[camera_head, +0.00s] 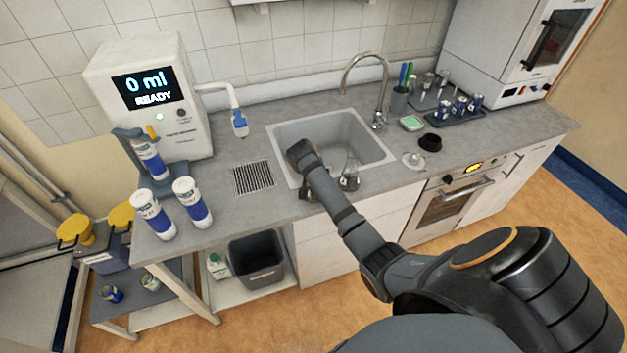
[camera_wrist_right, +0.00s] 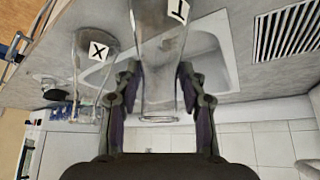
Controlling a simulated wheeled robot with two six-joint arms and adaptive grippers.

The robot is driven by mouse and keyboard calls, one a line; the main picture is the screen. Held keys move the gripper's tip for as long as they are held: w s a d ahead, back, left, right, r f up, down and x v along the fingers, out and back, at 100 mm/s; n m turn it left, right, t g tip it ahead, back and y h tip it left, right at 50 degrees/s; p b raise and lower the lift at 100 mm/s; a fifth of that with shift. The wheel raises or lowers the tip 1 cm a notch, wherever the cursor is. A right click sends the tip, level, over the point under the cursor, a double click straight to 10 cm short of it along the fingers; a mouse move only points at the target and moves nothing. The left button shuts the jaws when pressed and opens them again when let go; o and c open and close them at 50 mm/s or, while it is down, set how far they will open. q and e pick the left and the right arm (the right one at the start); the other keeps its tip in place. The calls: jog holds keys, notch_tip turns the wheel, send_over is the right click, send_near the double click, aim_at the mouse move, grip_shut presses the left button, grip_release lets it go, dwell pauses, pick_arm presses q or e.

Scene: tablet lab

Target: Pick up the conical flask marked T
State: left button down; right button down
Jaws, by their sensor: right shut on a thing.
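The conical flask marked T (camera_wrist_right: 160,55) is clear glass with a black T on a white label. In the right wrist view it stands between the fingers of my right gripper (camera_wrist_right: 157,82), which is shut on it. In the head view my right arm hides most of this flask (camera_head: 307,191) at the front edge of the sink; I cannot tell whether it touches the counter. A second clear flask marked X (camera_wrist_right: 92,75) is beside it, apart from the gripper; in the head view it stands to the right of my arm (camera_head: 350,177). My left gripper is out of view.
The sink (camera_head: 368,140) with its tap (camera_head: 362,62) lies just behind the flasks. A drain grate (camera_head: 253,178) is to the left, a black round object (camera_head: 430,142) to the right. A dispenser (camera_head: 150,95) reading 0 ml and white-blue bottles (camera_head: 153,215) stand at the left.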

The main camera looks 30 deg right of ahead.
jog(key=s+a+r+b, duration=0.4)
jog(key=s+a+r, duration=0.3)
jog(key=s+r, duration=0.5)
jog(key=shift+r, duration=0.5)
